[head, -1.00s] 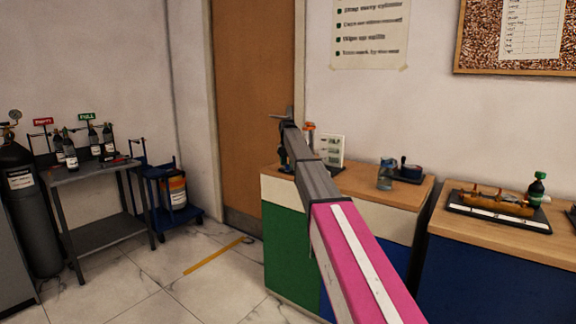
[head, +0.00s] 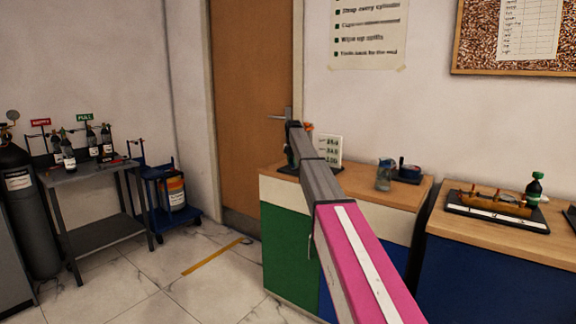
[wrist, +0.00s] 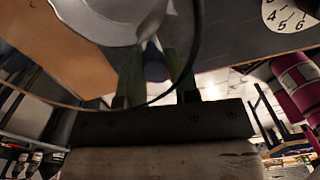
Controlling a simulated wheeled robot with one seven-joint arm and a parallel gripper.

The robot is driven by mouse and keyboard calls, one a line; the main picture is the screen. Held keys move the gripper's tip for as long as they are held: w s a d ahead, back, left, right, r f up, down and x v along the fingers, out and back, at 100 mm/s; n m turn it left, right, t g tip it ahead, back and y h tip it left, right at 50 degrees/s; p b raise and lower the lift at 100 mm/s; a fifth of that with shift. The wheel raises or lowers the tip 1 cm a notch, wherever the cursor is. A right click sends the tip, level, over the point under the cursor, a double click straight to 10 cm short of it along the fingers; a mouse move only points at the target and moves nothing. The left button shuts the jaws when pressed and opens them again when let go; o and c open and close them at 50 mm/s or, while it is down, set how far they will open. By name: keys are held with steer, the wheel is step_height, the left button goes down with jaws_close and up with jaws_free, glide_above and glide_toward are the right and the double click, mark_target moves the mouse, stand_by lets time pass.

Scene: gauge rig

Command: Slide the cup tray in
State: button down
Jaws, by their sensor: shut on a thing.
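In the wrist view my gripper (wrist: 155,80) has its two green fingers shut on a small bluish-grey part (wrist: 154,66). A round grey metal thing (wrist: 110,12) sits just beyond the fingers and partly hides them. A dark flat board (wrist: 240,42) lies beside it, with a white dial or label marked 4, 5, 6 (wrist: 288,14) on it. I cannot tell which of these is the cup tray. In the head view my arm covers my gripper and most of what stands at the left end of the near counter.
The wooden counter (head: 375,195) holds a white card (head: 329,150), a bluish glass (head: 385,175) and a small dark tray (head: 408,180). A second counter (head: 455,228) stands to the right.

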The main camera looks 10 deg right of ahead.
steer(key=shift+w+d, duration=0.95)
steer(key=shift+w, duration=0.1)
steer(key=c, duration=0.8)
jaws_free()
steer(key=shift+c, duration=0.2)
